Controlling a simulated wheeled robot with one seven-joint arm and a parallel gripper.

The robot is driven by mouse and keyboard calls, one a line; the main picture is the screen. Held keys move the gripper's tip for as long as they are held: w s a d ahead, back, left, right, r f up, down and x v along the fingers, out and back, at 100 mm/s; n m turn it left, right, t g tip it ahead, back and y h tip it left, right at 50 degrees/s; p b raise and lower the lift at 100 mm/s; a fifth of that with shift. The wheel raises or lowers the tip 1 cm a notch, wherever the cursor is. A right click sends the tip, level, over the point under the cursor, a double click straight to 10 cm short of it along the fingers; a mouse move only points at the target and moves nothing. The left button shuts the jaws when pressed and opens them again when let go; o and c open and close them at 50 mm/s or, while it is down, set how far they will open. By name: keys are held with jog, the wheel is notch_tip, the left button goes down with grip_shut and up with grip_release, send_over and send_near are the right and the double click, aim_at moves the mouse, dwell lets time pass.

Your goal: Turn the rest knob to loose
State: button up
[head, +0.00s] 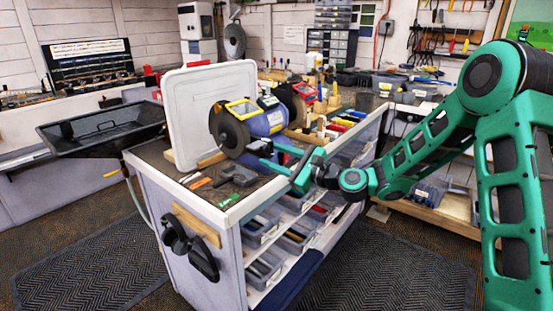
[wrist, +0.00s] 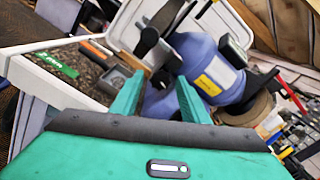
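A bench grinder (head: 268,122) with a blue body and a dark wheel (head: 232,134) stands on the workbench, in front of an upright white panel. In the wrist view the blue grinder (wrist: 203,62) fills the middle, with a yellow label. My gripper (head: 264,155) is at the grinder's near side, by the lower part of the wheel end. In the wrist view its two green fingers (wrist: 160,78) stand apart, with dark and blue grinder parts visible beyond and between them. I cannot pick out the rest knob or its setting; contact with the fingers cannot be told.
The white panel (head: 188,105) stands behind the wheel. Bins (head: 297,236) fill the shelves below.

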jog(key=shift+d, duration=0.1)
jog(key=v, duration=1)
jog(key=shift+s+d, duration=0.2)
jog(key=shift+f, duration=0.1)
